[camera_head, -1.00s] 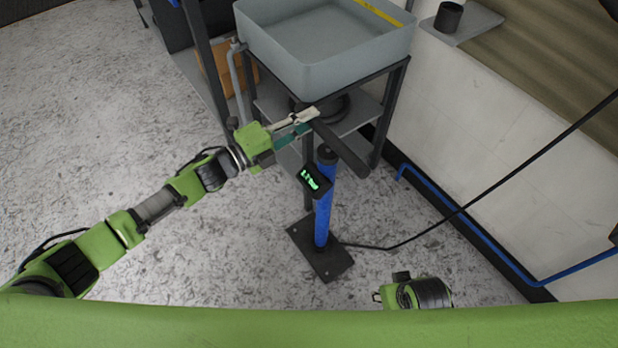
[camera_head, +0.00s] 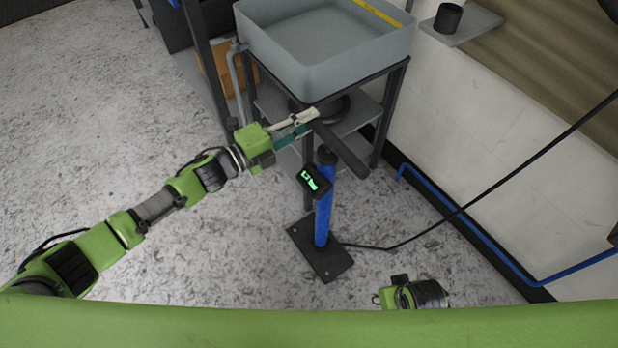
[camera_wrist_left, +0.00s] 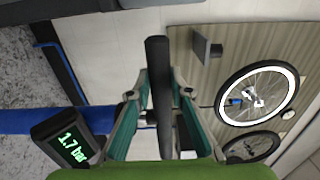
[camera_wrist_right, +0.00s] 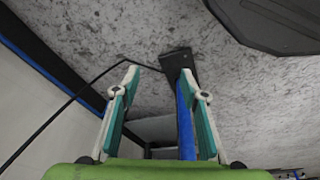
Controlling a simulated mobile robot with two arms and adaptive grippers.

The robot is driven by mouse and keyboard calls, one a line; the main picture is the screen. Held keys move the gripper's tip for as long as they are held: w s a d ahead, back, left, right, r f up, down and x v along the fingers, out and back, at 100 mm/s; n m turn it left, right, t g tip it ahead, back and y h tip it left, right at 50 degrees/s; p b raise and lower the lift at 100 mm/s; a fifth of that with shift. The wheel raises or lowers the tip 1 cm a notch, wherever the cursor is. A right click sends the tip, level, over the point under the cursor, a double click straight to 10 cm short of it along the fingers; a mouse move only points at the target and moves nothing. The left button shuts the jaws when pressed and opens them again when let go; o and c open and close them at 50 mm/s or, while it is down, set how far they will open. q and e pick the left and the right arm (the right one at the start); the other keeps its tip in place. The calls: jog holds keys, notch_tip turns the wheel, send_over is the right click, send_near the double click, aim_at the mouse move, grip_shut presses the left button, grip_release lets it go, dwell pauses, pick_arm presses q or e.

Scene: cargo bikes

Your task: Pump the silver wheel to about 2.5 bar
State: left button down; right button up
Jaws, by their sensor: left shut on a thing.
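The floor pump has a blue barrel (camera_head: 323,210), a black foot plate (camera_head: 320,249) and a black crossbar handle (camera_head: 341,149) low above the barrel. My left gripper (camera_head: 309,122) is shut on the handle near its far end; the handle also stands between the fingers in the left wrist view (camera_wrist_left: 158,85). The gauge (camera_wrist_left: 70,144) reads 1.7 bar. A wheel with a bright, silvery-white rim (camera_wrist_left: 258,94) shows by a ribbed panel. My right gripper (camera_wrist_right: 158,108) is open and empty; the blue barrel (camera_wrist_right: 186,118) shows beyond its fingers.
A black hose (camera_head: 420,233) runs from the pump's foot up to the right. A grey basin (camera_head: 322,62) on a dark frame stands behind the pump. A blue pipe (camera_head: 480,243) follows the wall. A dark-rimmed wheel (camera_wrist_left: 252,147) shows near the bright one. Floor at left is clear.

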pick_arm(q)
jog(key=shift+r+p, duration=0.45)
jog(key=shift+r, duration=0.45)
jog(key=shift+r+p, duration=0.65)
jog(key=shift+r, duration=0.1)
jog(key=shift+r+p, duration=0.85)
jog(key=shift+r, duration=0.15)
pick_arm(e)
jog(key=s+f, duration=0.7)
jog(key=f, duration=0.5)
jog(key=shift+d+g, duration=0.4)
pick_arm(q)
jog(key=shift+r, duration=0.1)
pick_arm(e)
jog(key=shift+f, duration=0.15)
